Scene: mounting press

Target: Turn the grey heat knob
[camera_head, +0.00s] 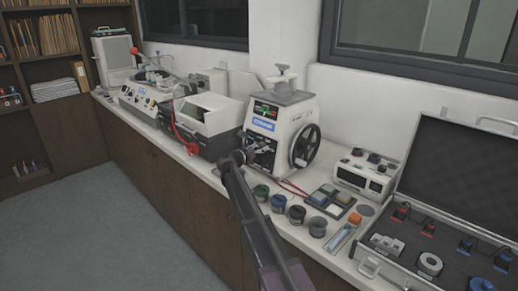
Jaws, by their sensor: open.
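The mounting press (289,123) is a white machine with a dark front panel, a small green display, a blue label and a large black handwheel (306,146) on its right side. My arm reaches up from the bottom of the view to the press. My gripper (262,147) is at the lower front panel, and its jaws are open. The grey heat knob cannot be made out; the gripper and wrist cover part of the panel. I cannot tell whether the jaws are around a knob or touching the panel.
Left of the press stands a white-and-black machine (206,114) with a red cable. Several small dark jars (278,203) line the counter's front edge. A control box (363,176) and an open case (462,200) are to the right. The floor (75,225) at left is clear.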

